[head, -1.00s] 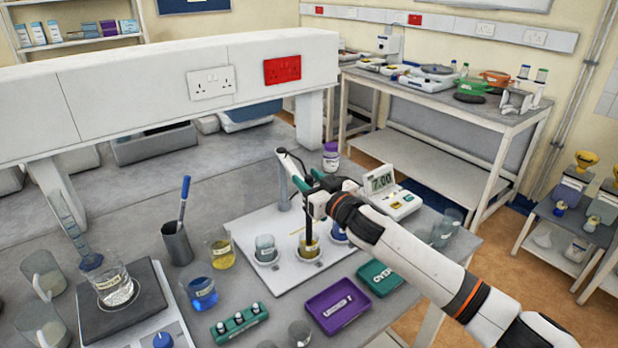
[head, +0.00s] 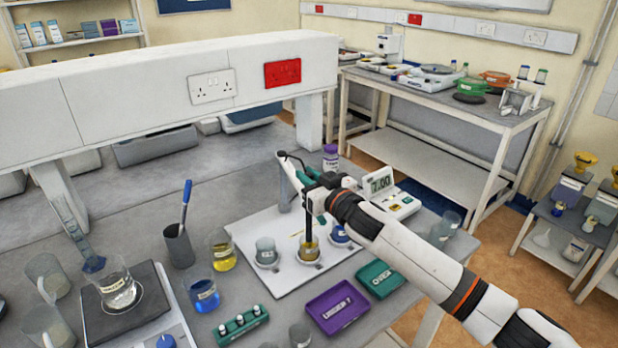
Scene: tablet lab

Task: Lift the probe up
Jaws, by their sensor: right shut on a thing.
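The probe (head: 309,229) is a dark upright stick. Its lower end is inside a small beaker of yellow-brown liquid (head: 308,250) on the white board. My right gripper (head: 312,203) is shut on the probe's upper part, above the beaker, and its fingers partly hide the probe. The meter (head: 383,186) behind my right gripper reads 7.00. My left gripper is not in view.
Beakers of clear (head: 266,251) and blue liquid (head: 338,235) flank the probe's beaker on the white board (head: 276,282). A purple-capped bottle (head: 331,158) stands behind.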

